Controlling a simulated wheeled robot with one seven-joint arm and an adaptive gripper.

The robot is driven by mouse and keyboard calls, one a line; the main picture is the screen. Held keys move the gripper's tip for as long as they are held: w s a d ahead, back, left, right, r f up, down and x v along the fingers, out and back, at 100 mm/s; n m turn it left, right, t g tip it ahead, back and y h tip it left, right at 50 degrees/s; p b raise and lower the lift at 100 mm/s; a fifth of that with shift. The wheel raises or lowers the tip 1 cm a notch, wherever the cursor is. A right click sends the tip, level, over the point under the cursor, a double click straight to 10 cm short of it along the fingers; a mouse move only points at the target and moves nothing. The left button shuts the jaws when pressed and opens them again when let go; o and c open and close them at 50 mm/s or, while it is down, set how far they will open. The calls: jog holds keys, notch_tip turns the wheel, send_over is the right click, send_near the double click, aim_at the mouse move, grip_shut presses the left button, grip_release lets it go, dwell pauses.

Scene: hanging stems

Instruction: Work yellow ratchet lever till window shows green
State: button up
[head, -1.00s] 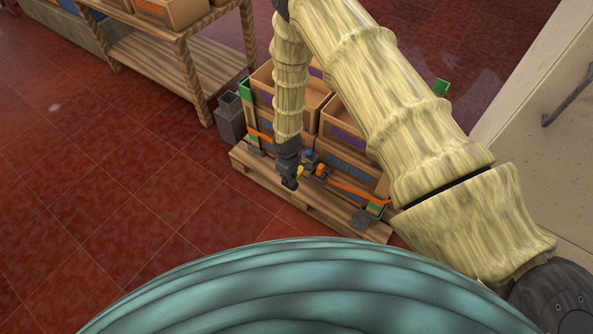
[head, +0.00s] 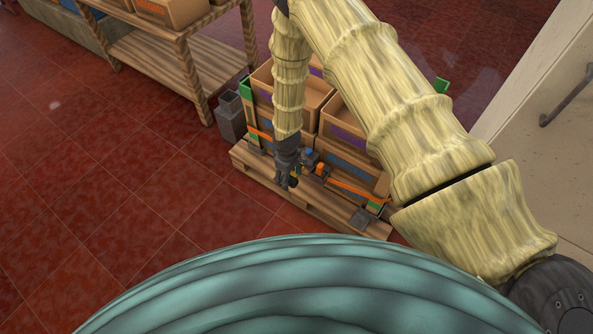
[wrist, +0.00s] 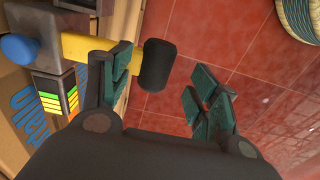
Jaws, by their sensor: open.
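The yellow ratchet lever (wrist: 85,47) runs in from the left of the wrist view and ends in a black grip (wrist: 157,65). My gripper (wrist: 160,88) is open and empty, with the grip showing in the gap between its fingers. The left finger hides part of the yellow bar; I cannot tell whether it touches. The indicator window (wrist: 52,103) beside the ratchet shows yellow-green bars, with orange and red at its right side. A blue knob (wrist: 18,47) sits on the ratchet. In the head view, my gripper (head: 286,181) hangs at the pallet's front edge and largely hides the lever.
Orange strap (head: 355,187) crosses the boxes (head: 347,165) stacked on the wooden pallet (head: 315,206). A grey bin (head: 230,118) stands left of the pallet, and a wooden shelf (head: 170,68) stands behind. Red tiled floor (head: 150,195) is clear in front and left.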

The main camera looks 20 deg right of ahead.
dwell(0.3)
notch_tip(320, 180, up, 9)
jog(key=p, duration=0.6)
dwell(0.4)
dwell(0.5)
